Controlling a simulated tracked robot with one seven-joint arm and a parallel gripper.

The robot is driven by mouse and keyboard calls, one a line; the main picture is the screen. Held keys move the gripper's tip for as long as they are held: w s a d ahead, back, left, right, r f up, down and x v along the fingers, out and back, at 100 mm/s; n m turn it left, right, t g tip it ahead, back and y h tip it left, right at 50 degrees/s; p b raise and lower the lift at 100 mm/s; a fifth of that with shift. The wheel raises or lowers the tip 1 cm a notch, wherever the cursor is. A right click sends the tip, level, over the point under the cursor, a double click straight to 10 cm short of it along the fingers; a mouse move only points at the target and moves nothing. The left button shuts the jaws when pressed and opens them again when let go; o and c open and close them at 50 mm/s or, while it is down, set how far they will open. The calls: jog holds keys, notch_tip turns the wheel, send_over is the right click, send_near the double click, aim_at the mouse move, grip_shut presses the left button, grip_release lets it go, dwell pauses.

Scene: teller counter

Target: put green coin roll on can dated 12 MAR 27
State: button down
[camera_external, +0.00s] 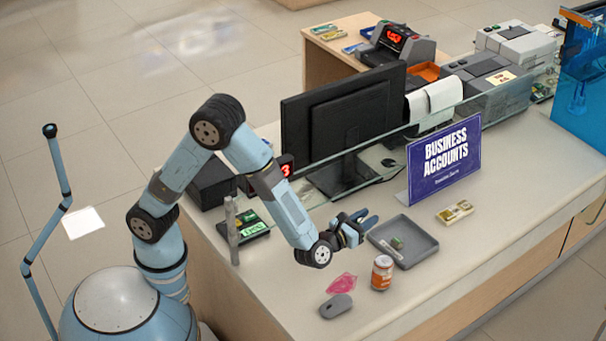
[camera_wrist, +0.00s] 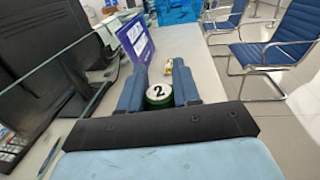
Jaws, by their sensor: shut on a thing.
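My gripper (camera_external: 362,226) is raised above the counter by the left of the grey tray, with its fingers pointing right. In the wrist view my gripper (camera_wrist: 160,92) is shut on a green roll (camera_wrist: 158,103) with a white end marked "2". It looks like the green coin roll; the external view does not show it clearly between the fingers. A can (camera_external: 382,272) with a pale lid and an orange-red label stands upright in front of the gripper, to its lower right. No date on it can be read.
The grey tray (camera_external: 425,240) holds a small green item (camera_external: 397,242). A pink packet (camera_external: 341,284) and a grey mouse (camera_external: 336,306) lie left of the can. A blue sign (camera_external: 444,165), a monitor (camera_external: 345,118) and a glass screen stand behind. A bundle (camera_external: 455,212) lies right of the tray.

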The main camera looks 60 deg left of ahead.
jog(key=w+d+f, duration=0.1)
jog(key=w+f, duration=0.1)
jog(key=w+d+f, duration=0.3)
jog(key=w+f, duration=0.1)
jog(key=f, duration=0.1)
jog(key=shift+w+d, duration=0.2)
jog(key=shift+w, duration=0.1)
notch_tip(320, 180, down, 4)
jog(key=shift+w+r, duration=0.15)
jog(key=shift+r, duration=0.1)
jog(key=c, duration=0.8)
grip_release()
jog(key=s+d, duration=0.1)
jog(key=s, duration=1.1)
jog(key=shift+d, duration=0.3)
